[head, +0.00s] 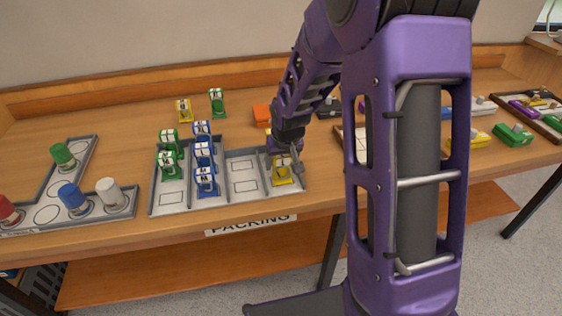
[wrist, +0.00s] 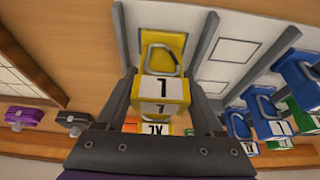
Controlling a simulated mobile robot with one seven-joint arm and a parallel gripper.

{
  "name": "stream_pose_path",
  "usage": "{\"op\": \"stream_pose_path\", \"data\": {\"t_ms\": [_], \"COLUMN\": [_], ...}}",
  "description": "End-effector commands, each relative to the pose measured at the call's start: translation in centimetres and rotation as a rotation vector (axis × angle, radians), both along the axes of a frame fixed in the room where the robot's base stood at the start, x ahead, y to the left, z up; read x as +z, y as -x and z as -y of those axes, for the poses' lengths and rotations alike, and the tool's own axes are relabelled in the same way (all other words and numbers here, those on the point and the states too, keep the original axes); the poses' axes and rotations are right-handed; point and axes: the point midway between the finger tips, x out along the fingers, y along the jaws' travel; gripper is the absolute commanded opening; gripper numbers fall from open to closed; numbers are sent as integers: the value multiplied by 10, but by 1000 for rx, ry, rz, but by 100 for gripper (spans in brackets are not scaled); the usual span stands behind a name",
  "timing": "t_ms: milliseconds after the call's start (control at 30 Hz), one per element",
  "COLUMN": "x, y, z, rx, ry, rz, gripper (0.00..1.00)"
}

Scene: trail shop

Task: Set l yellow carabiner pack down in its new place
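The yellow L carabiner pack (head: 283,173) stands upright in the front cell of the far-right compartment of the grey packing tray (head: 212,202). In the wrist view the same pack (wrist: 163,90) shows its L label between my fingers.
Blue packs (head: 205,181) and green packs (head: 168,162) fill compartments to the left; the compartment between blue and yellow (head: 243,165) looks empty. An orange item (head: 262,115) lies behind the tray. Loose yellow (head: 184,110) and green packs (head: 217,101) stand at the back.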

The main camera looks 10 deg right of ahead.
Motion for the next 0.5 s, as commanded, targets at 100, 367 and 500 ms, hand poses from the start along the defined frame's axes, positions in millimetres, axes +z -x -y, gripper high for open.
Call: {"op": "stream_pose_path", "data": {"t_ms": [100, 367, 500], "x": [1, 1, 8], "y": [0, 0, 1], "z": [0, 0, 0], "rx": [0, 0, 0], "ry": [0, 0, 0], "rz": [0, 0, 2], "gripper": [92, 92, 92]}}
